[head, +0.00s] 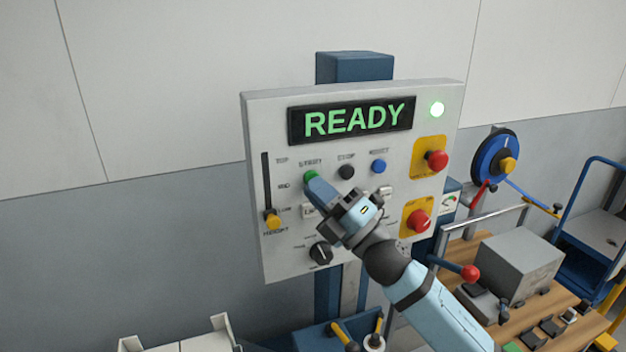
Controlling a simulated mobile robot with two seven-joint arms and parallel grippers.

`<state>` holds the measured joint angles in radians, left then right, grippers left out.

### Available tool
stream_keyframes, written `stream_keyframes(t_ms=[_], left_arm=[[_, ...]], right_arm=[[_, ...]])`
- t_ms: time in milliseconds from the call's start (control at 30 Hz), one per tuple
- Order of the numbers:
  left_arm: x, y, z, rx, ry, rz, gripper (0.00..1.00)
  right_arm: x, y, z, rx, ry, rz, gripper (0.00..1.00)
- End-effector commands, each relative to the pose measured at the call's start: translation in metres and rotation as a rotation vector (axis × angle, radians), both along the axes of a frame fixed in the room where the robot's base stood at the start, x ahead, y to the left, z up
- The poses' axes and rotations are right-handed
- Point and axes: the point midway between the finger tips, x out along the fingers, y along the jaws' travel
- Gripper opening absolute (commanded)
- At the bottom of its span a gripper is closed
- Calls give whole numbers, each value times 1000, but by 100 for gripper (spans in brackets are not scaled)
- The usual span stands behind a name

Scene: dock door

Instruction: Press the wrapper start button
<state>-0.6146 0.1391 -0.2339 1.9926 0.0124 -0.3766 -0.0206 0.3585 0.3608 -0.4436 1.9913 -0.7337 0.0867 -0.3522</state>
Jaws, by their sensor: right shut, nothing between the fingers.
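The wrapper control panel (282,125) is a pale box on a blue column, with a display (352,120) reading READY in green. The green start button (310,177) sits under the START label at the panel's left middle. My right gripper (311,184) is shut and empty. Its fingertips are at the start button and cover its lower part; I cannot tell whether they touch it. A black stop button (346,172) and a blue reset button (378,166) are to the right. My left gripper is not in view.
Two red mushroom buttons on yellow plates, upper (437,159) and lower (419,221), stand out at the panel's right. A yellow height slider (272,221) and black knob (321,253) are nearby. A wooden bench (460,250) with a grey box (520,265) is at right.

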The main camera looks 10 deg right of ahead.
Motion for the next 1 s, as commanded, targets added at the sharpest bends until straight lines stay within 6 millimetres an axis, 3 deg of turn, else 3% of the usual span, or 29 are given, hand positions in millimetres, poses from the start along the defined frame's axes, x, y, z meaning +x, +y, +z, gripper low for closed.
stream_keyframes(t_ms=[1000], left_arm=[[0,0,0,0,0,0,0]], right_arm=[[5,1,0,0,0,0,0]])
